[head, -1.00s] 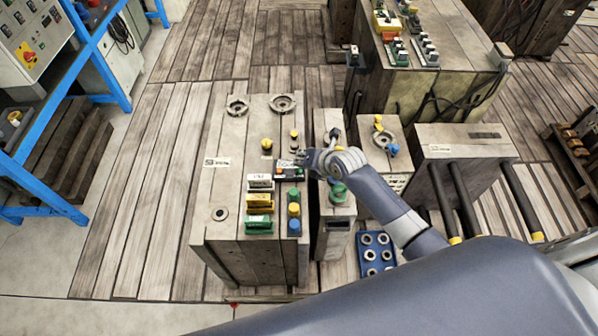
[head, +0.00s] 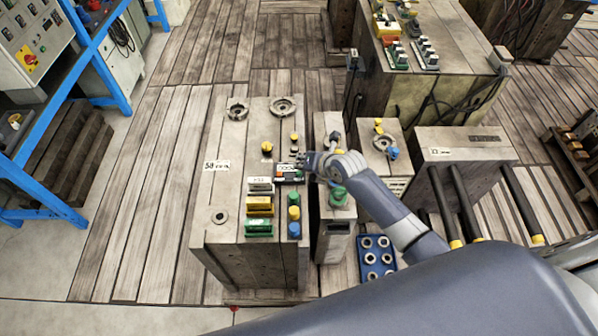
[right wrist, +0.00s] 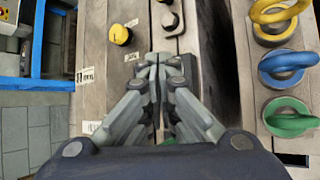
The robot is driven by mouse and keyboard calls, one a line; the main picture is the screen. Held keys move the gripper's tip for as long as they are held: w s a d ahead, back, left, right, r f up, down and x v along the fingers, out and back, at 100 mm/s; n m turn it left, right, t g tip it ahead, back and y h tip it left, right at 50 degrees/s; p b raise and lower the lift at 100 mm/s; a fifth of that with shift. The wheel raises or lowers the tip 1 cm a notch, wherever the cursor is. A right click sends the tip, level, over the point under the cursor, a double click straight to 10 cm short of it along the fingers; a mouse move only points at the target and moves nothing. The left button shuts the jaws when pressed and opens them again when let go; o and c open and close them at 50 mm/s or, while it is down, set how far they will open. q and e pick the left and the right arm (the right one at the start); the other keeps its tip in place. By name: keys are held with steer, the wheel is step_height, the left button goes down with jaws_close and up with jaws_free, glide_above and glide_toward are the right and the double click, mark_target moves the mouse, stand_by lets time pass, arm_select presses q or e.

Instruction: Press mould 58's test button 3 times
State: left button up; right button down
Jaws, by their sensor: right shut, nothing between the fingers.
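Mould 58 is the wooden-looking block (head: 225,200) with a "58" label (head: 216,166), left of centre in the head view. Its top carries a yellow round knob (head: 267,148), which also shows in the right wrist view (right wrist: 120,34). A small dark device (head: 289,173) with a pale label lies right of the knob. My right gripper (head: 302,161) is low over the mould's right part, beside that device. In the right wrist view its fingertips (right wrist: 160,60) are together and empty. They hide the surface below, so I cannot tell whether they touch a button. My left gripper is out of view.
White, yellow and green connectors (head: 259,205) and a column of coloured caps (head: 294,212) stand at the mould's front. A narrow block with a green eyebolt (head: 338,196) stands close on the right. A blue tray (head: 376,257) with rings lies in front. Wooden floor is clear at left.

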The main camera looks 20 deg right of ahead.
mark_target(302, 174)
steer(key=shift+f, duration=0.1)
stand_by(0.3)
steer(key=shift+f+b, duration=0.3)
steer(key=shift+f, duration=0.05)
steer(key=shift+f+b, duration=0.4)
steer(key=shift+f, duration=0.05)
stand_by(0.6)
steer(key=shift+r, duration=0.1)
steer(key=shift+r+p, duration=0.75)
steer(key=shift+p, duration=0.1)
step_height(302, 174, up, 5)
steer(key=p, duration=0.4)
stand_by(0.4)
